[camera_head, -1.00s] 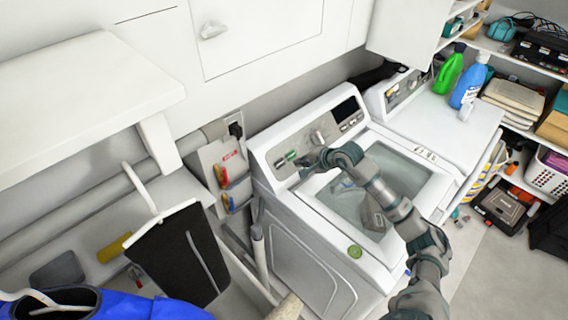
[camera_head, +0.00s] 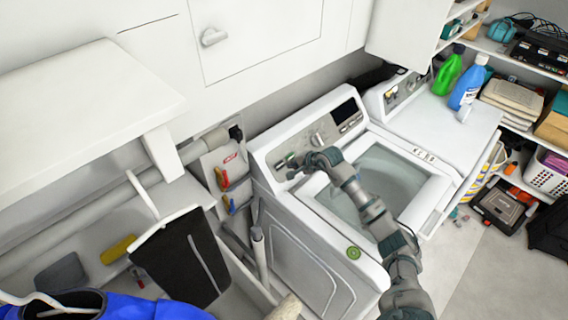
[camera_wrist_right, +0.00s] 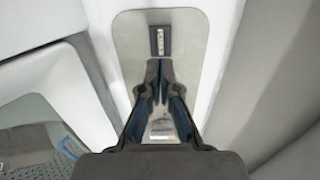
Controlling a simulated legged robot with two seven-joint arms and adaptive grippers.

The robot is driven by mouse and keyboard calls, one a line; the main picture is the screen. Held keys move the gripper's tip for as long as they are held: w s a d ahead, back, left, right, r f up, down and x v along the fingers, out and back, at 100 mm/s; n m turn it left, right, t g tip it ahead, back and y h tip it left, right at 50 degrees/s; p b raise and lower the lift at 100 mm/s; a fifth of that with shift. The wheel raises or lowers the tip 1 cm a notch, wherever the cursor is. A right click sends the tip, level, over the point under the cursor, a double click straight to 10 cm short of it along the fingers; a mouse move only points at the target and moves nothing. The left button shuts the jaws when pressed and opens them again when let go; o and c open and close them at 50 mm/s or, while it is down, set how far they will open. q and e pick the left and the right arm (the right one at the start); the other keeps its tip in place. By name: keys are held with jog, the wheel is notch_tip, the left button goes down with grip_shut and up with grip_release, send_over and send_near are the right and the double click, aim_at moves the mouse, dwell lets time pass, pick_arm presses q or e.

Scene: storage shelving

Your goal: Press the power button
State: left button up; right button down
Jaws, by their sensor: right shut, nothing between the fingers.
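The white washing machine (camera_head: 315,240) stands in the middle of the head view. Its grey control panel (camera_head: 300,143) carries a knob (camera_head: 317,139), a dark display and a small strip of green-marked buttons (camera_head: 285,160) at its left end. My right gripper (camera_head: 294,171) is shut and empty, at that left end, close to the button strip. In the right wrist view the shut fingertips (camera_wrist_right: 159,64) point at a small dark button block (camera_wrist_right: 160,41) on the grey panel. Whether they touch it I cannot tell. My left gripper is out of view.
A second white machine (camera_head: 450,120) stands to the right, with green (camera_head: 447,72) and blue (camera_head: 466,88) bottles on it. Shelves with boxes are farther right. A sink with a hanging black bag (camera_head: 180,258) is at the left. White cupboards overhang the back.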

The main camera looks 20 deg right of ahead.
aim_at(280, 165)
jog(key=p+x, duration=0.1)
jog(key=x, duration=0.4)
jog(key=shift+w+a+f, duration=0.1)
jog(key=shift+w+f, duration=0.15)
jog(key=shift+w, duration=0.05)
